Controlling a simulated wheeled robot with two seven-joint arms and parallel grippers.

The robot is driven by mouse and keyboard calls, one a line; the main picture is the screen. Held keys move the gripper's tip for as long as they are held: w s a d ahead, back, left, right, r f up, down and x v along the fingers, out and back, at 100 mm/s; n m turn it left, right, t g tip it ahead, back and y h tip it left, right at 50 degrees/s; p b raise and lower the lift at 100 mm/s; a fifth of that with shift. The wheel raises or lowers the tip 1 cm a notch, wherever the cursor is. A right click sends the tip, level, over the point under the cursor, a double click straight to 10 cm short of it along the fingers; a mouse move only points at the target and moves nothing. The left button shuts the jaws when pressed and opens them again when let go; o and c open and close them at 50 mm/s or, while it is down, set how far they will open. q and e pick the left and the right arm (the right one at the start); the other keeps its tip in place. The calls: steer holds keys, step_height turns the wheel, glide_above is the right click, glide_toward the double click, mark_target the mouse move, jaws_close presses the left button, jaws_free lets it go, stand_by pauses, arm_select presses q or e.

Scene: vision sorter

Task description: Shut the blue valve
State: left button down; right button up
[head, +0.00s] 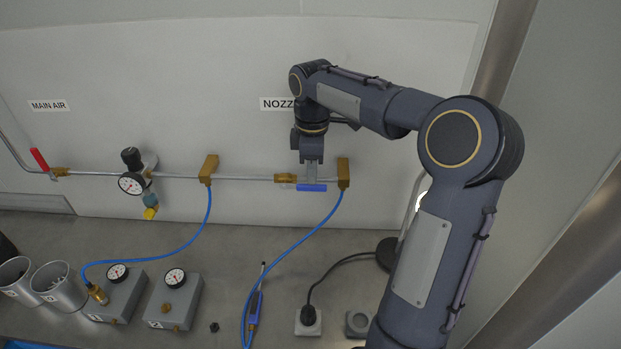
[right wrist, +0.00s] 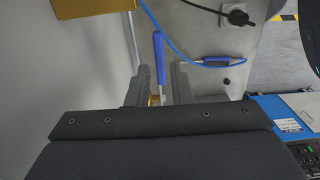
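The blue valve's handle (head: 311,187) is on the wall pipe below the partly covered NOZZLE label, lying roughly along the pipe. Its brass body (head: 286,178) shows just left of the handle. My right gripper (head: 312,181) is at the handle, pointing down, and hides part of the pipe there. In the right wrist view the two grey fingers (right wrist: 159,80) stand apart, with the blue handle (right wrist: 159,55) showing in the gap between them. I cannot tell whether either finger touches it. My left gripper is not in view.
A red-handled valve (head: 39,159) and a gauge regulator (head: 131,183) are on the pipe at left. A brass block (head: 343,173) sits right beside the blue handle, with a blue hose (head: 293,246) hanging from it. Grey gauge boxes (head: 173,301) and metal cups (head: 58,287) stand on the bench.

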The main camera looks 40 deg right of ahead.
mark_target(303, 188)
step_height(303, 188, down, 3)
steer(key=shift+f+b, duration=0.2)
steer(key=shift+b, duration=1)
jaws_close()
